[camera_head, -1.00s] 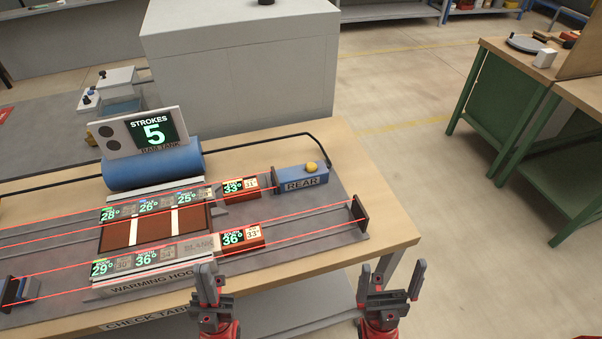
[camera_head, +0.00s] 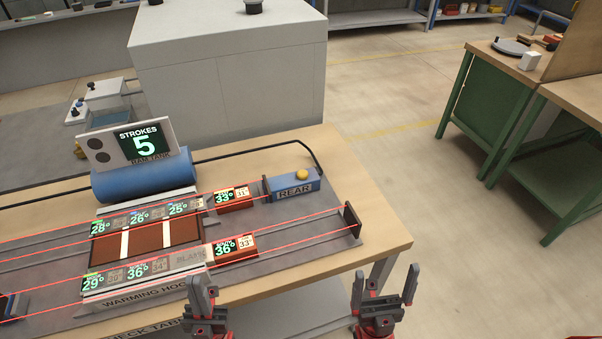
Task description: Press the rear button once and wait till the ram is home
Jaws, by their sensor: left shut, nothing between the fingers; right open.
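The rear button is a yellow cap (camera_head: 302,174) on a blue box labelled REAR (camera_head: 293,188), at the right end of the back lane. The strokes display (camera_head: 144,146) reads 5 above the blue ram tank (camera_head: 146,176). A brick reading 33° (camera_head: 234,199) lies in the back lane left of the box. A brick reading 36° (camera_head: 235,249) lies in the front lane. My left gripper (camera_head: 201,292) is shut and empty at the table's front edge. My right gripper (camera_head: 384,288) is open and empty, right of the table. Both are well apart from the button.
The warming hood (camera_head: 150,292) covers the middle of the lanes, with several temperature readouts along it. A black hose (camera_head: 250,152) runs behind the tank and box. A large grey cabinet (camera_head: 228,80) stands behind. Green benches (camera_head: 490,120) stand at right across open floor.

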